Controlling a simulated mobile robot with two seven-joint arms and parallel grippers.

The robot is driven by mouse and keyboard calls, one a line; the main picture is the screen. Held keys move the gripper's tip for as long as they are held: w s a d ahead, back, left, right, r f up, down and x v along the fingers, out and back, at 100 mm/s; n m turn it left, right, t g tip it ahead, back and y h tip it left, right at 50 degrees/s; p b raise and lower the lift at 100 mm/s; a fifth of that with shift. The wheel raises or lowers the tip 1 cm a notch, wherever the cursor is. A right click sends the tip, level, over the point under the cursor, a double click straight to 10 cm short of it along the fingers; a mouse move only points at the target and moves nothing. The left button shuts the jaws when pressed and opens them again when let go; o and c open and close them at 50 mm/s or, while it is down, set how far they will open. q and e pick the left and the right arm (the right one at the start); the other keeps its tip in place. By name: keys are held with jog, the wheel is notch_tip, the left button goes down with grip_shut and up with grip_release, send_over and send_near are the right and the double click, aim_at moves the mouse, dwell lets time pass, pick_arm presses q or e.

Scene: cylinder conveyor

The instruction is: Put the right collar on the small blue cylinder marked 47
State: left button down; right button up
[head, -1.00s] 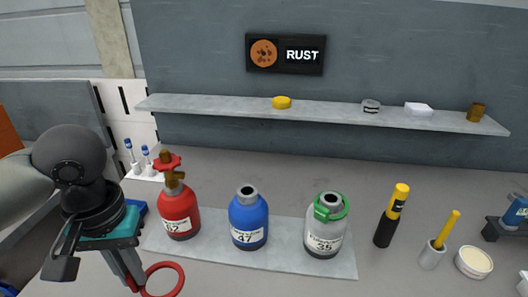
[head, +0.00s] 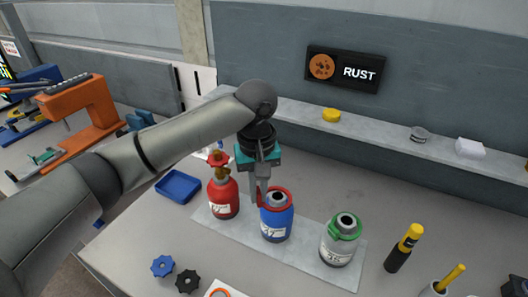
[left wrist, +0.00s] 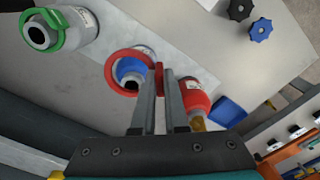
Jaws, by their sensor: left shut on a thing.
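The small blue cylinder (head: 276,226), its label reading 47, stands upright between the red cylinder (head: 223,200) and the grey cylinder (head: 337,252). My left gripper (head: 260,194) is shut on a red ring collar (head: 291,199) at the blue cylinder's top. In the left wrist view, the fingers (left wrist: 160,76) pinch the collar's edge, and the ring (left wrist: 108,68) encircles the cylinder's neck (left wrist: 131,81). I cannot tell whether the collar rests on the shoulder. The grey cylinder wears a green collar (head: 346,233). My right gripper is not in view.
The cylinders stand on a light plate (head: 300,257). A blue tray (head: 178,186) lies to the left, with blue (head: 162,266) and black (head: 187,281) knobs in front. A yellow-black tool (head: 403,248) stands at right. A wall shelf (head: 380,125) runs behind.

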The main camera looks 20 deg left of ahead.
pick_arm(q)
jog(key=shift+w+r+n+p, duration=1.65)
jog(key=shift+n+p, duration=0.15)
jog(key=shift+p, duration=2.4)
jog(key=shift+n, duration=0.3)
notch_tip(320, 180, down, 7)
jog(key=shift+w+d+r+b, duration=0.1)
jog(key=shift+w+r+b, duration=0.05)
jog(key=shift+b, duration=0.8)
jog(key=shift+p, duration=0.65)
jog(key=shift+f+b, duration=0.35)
jog(key=shift+f, duration=1.2)
